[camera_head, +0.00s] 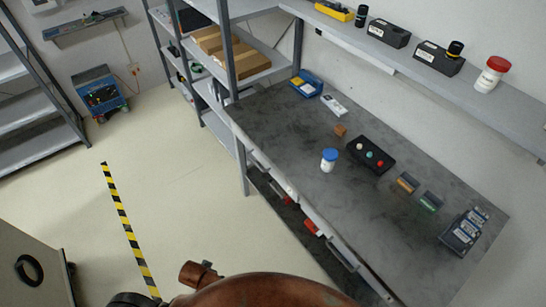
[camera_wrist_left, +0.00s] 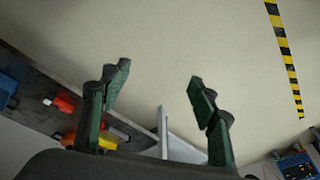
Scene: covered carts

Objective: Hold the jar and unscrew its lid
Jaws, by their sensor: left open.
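A small white jar with a blue lid (camera_head: 329,160) stands upright on the grey workbench (camera_head: 300,122), near its front edge, in the head view. The lid is on the jar. My left gripper (camera_wrist_left: 160,75) shows in the left wrist view with its two green fingers spread apart and nothing between them. Pale floor lies beyond the fingers. My copper-coloured arm shows at the bottom of the head view, well away from the jar. I cannot make out the jar in the left wrist view. My right gripper is in neither view.
A black box with coloured buttons (camera_head: 371,155) and a small brown block (camera_head: 340,130) are near the jar. A wall shelf (camera_head: 430,80) holds a red-lidded white jar (camera_head: 491,76). Open floor (camera_head: 180,180) lies left of the bench. A cart (camera_head: 30,270) stands at lower left.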

